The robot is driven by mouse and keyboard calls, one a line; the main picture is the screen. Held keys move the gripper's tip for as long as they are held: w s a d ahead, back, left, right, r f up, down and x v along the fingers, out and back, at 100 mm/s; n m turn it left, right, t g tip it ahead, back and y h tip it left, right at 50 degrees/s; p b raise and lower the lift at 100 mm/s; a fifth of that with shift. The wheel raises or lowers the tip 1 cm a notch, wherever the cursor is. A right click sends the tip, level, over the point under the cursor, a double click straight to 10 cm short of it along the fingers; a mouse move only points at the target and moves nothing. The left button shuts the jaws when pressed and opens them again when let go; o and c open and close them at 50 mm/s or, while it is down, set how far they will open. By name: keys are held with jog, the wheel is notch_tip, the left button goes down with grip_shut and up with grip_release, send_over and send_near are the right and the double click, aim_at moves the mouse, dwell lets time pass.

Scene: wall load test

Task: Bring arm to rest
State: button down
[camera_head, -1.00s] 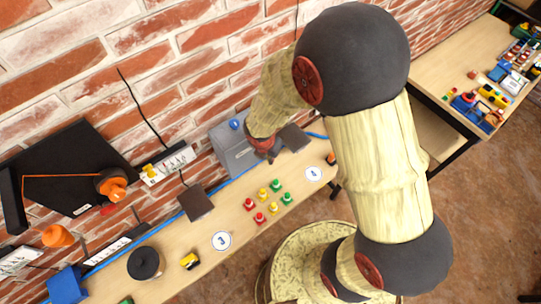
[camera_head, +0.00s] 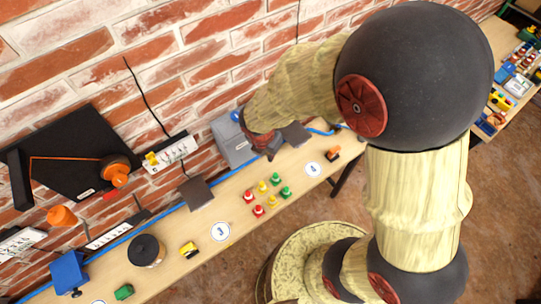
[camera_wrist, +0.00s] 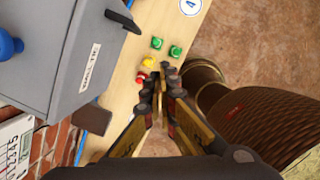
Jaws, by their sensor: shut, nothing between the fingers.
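My gripper (camera_wrist: 160,84) is shut with nothing between its fingers in the wrist view. It hangs over the bench, with its tips near the red, yellow and green pegs in that picture. In the head view my arm bends over from the right, and the gripper end (camera_head: 268,150) is small and partly hidden beside the grey box (camera_head: 232,142). The grey box also shows at the upper left of the wrist view (camera_wrist: 60,50), with a dark handle and a label.
The wooden bench (camera_head: 165,262) runs along the brick wall. Several coloured pegs (camera_head: 268,195) stand on it, near a black round item (camera_head: 146,249) and a yellow block (camera_head: 188,249). A black panel (camera_head: 70,160) is at left. A second table (camera_head: 490,150) stands at right.

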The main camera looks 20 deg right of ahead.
jog(key=v, duration=0.3)
jog(key=shift+s+d, duration=0.2)
jog(key=shift+r, duration=0.1)
